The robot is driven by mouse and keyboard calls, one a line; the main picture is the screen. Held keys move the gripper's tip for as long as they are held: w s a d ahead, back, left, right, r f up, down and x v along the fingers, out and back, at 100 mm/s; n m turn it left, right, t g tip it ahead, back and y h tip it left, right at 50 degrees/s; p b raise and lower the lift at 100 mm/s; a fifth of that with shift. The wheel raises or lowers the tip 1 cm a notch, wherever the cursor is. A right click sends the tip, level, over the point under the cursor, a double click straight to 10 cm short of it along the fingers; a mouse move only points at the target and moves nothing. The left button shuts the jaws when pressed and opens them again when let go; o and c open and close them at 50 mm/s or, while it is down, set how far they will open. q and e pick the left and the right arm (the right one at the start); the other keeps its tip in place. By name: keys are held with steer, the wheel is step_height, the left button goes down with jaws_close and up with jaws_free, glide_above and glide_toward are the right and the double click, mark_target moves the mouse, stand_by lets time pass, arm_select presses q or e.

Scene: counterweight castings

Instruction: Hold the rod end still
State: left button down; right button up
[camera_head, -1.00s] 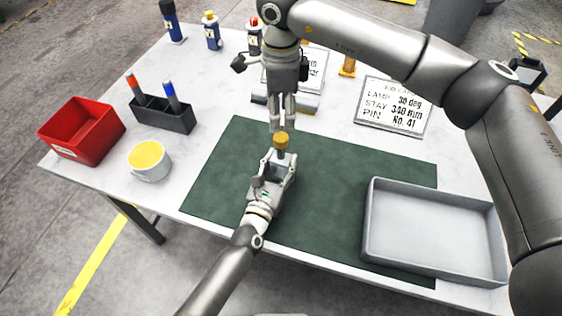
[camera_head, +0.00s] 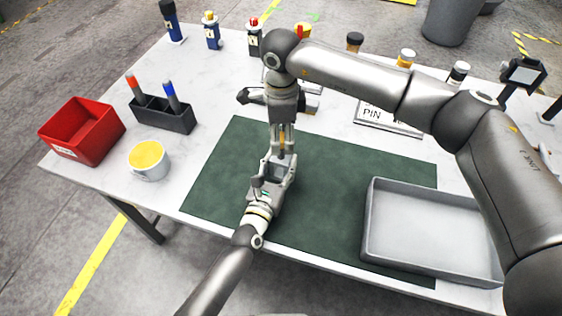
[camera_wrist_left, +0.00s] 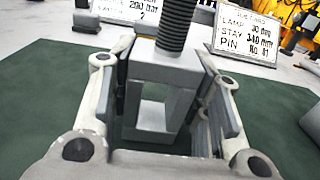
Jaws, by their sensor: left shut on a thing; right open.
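My left gripper (camera_head: 277,172) comes up from the lower left over the green mat (camera_head: 340,180). It is shut on the rod end (camera_wrist_left: 150,72), a grey fork-shaped block with an open slot in the left wrist view. A dark threaded rod (camera_wrist_left: 176,22) rises upright from the block and leaves the top of that view. My right gripper (camera_head: 282,142) points straight down above the left one, its fingers open around the golden piece (camera_head: 282,138) at the rod's top. That piece is mostly hidden, and I cannot tell whether the fingers touch it.
A grey tray (camera_head: 372,225) lies at the right, partly behind my right arm. A lettered card (camera_head: 372,114) and several bottles are behind. The mat's left part is clear.

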jaws_close()
stand_by(0.4)
steer(key=shift+o, duration=0.6)
jaws_free()
step_height(320, 180, up, 12)
arm_select(q)
steer(key=c, duration=0.7)
jaws_free()
